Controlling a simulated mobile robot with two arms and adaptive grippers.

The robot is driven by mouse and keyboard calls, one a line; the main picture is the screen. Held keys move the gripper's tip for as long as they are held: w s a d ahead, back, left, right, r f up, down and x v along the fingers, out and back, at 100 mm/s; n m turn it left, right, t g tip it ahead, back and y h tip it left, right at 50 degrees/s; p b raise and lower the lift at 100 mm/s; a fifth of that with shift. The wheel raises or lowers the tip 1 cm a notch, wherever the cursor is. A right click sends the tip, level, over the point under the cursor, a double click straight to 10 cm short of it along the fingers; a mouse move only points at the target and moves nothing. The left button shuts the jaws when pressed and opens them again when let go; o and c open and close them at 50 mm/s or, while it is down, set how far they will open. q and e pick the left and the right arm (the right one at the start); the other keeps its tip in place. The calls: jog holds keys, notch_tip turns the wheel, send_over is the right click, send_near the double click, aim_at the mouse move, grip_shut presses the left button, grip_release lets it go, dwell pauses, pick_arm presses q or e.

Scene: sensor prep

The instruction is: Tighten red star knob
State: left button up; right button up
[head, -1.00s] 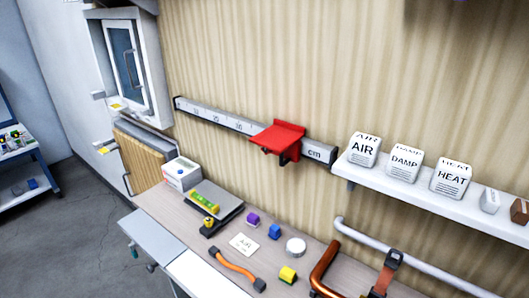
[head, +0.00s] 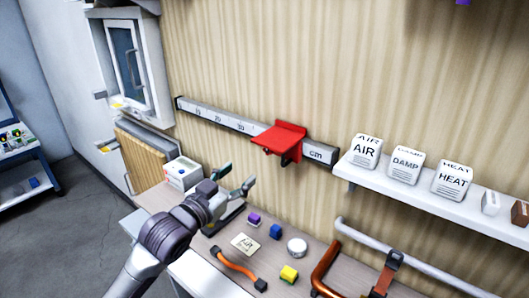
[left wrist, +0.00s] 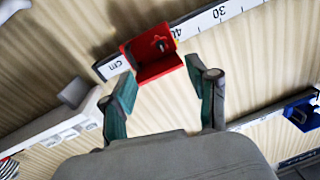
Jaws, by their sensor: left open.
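A red bracket (head: 280,138) sits on the wall-mounted cm ruler rail (head: 215,118). The knob is not clear in the head view. My left gripper (head: 238,178) is open and empty, below and left of the bracket in the head view. In the left wrist view its open teal fingers (left wrist: 162,78) stand on either side of the bracket's near edge, apart from it. My right gripper is not in view.
A shelf (head: 430,205) with AIR, DAMP and HEAT blocks (head: 405,165) is at the right. The bench below holds a purple block (head: 254,218), blue block (head: 275,231), white disc (head: 297,247), yellow block (head: 289,274) and orange strap (head: 238,268). A curved pipe (head: 327,268) stands at the front right.

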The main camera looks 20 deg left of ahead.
aim_at(267, 151)
pick_arm(q)
jog(key=p+x, duration=0.3)
jog(key=x, duration=0.8)
jog(key=shift+w, duration=0.15)
jog(key=shift+w+d+f, duration=0.1)
jog(key=shift+w+d, duration=0.05)
jog(key=shift+w, duration=0.3)
grip_shut()
